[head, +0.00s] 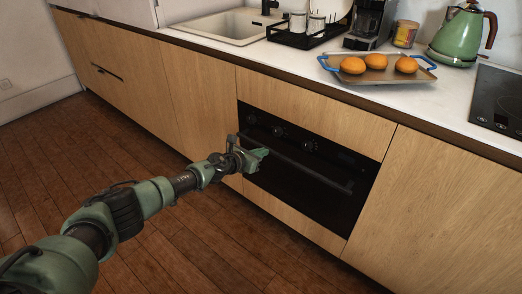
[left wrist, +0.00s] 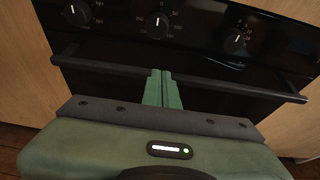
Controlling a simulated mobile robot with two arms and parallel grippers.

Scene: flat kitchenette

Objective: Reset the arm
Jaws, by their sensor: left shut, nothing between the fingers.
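My left arm reaches in from the left in the head view. Its green gripper (head: 262,155) is in front of the black oven (head: 335,185), near the left part of the oven's front. In the left wrist view the gripper (left wrist: 163,76) has its fingers together with nothing between them. The fingertips overlap the oven's handle bar (left wrist: 240,85) in that view; I cannot tell whether they touch it. The oven door looks closed. My right gripper is in neither view.
A tray (head: 382,74) with three oranges lies on the counter (head: 290,58). A green kettle (head: 460,35), a cooktop (head: 500,98), a dish rack (head: 310,36) and a sink (head: 222,27) are also there. The wooden floor (head: 60,160) at left is clear.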

